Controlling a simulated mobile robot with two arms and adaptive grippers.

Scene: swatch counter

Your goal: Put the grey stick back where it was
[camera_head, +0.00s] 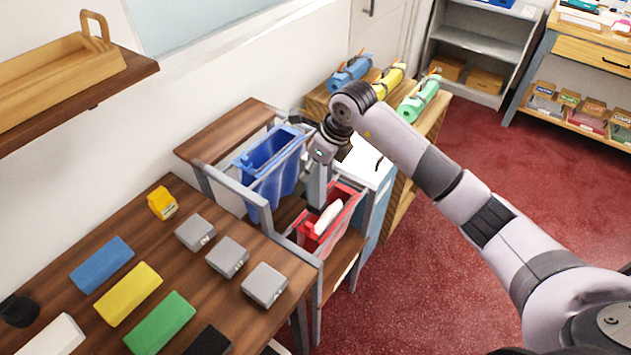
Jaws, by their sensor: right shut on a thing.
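My right gripper (322,160) points down above the red bin (341,229). It is shut on a grey stick (317,188), which hangs roughly upright below the jaws. The stick's lower end is at the rim of the red bin, in front of a blue bin (267,158). I cannot tell whether the stick touches the bin. A white item (328,217) lies in the red bin, close beside the stick's lower end. My left gripper is not in view.
Grey blocks (227,257) and coloured blocks (128,293) lie on the wooden counter (186,233). A small yellow object (162,203) stands behind them. Coloured rolls (389,82) lie on a shelf beyond the bins. A wooden tray (65,75) sits on a wall shelf. Red floor is open at right.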

